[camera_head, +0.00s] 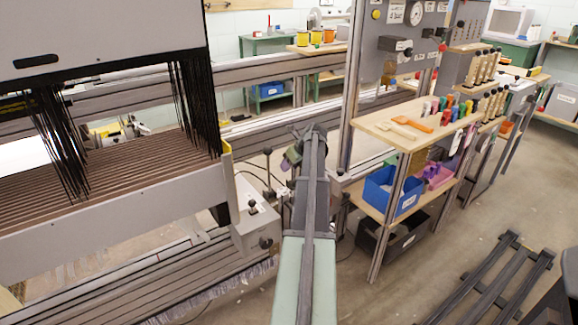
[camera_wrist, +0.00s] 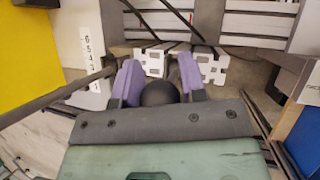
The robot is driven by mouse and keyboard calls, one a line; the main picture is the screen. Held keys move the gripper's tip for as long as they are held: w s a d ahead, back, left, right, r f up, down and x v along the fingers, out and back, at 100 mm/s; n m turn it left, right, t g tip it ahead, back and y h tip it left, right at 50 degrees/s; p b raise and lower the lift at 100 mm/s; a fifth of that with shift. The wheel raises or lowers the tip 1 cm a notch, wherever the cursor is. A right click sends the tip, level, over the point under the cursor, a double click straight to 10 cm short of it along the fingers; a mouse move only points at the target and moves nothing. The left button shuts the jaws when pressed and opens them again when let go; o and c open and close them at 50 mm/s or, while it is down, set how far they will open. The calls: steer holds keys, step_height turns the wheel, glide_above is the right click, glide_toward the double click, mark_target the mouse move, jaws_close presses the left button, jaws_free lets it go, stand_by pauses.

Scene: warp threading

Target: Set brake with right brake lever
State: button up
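A round black knob (camera_wrist: 160,93), which looks like the end of the brake lever, sits between the purple-padded fingers of my gripper (camera_wrist: 157,82) in the wrist view. The left pad looks very close to the knob, and a narrow gap seems to show at the right pad. I cannot tell whether the fingers press on it. The lever's shaft is hidden. In the head view my gripper (camera_head: 291,156) is at the far end of my arm, by the right end of the loom, and its hold is too small to make out.
Other black-knobbed controls (camera_head: 252,204) stand on the loom's end, left of my arm. A shelf unit (camera_head: 407,133) with a blue bin (camera_head: 392,191) is to the right. In the wrist view a yellow panel (camera_wrist: 35,50) and a number strip (camera_wrist: 87,50) are at left.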

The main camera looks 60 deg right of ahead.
steer(key=o, duration=0.3)
steer(key=shift+o, duration=0.2)
steer(key=p+v, duration=0.9)
steer(key=v, duration=0.1)
steer(key=shift+s+r, duration=0.2)
steer(key=shift+r, duration=0.15)
